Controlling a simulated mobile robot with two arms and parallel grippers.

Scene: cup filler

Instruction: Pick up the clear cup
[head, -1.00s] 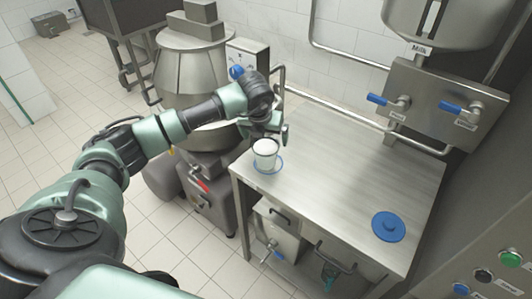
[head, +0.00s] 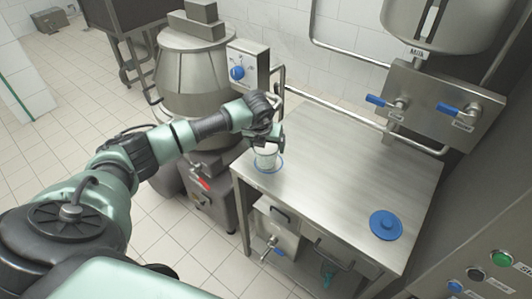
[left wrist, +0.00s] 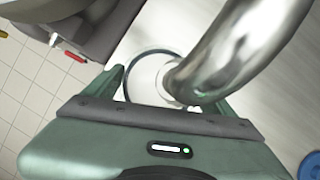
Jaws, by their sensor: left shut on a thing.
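The clear cup (head: 265,161) stands upright on the near left corner of the metal table (head: 340,170), inside a blue ring (head: 279,167). Its inside looks white. My left gripper (head: 267,144) has come down over the cup from above and is shut on it, hiding part of its rim. In the left wrist view the cup (left wrist: 146,82) sits between the two fingers, partly covered by a shiny curved metal tube (left wrist: 235,55). My right gripper is in neither view.
A blue lid (head: 386,225) lies at the table's right front. Blue-handled taps (head: 397,112) and a milk tank (head: 430,25) are on the right. A large metal mixer (head: 205,80) stands behind my left arm. The middle of the table is clear.

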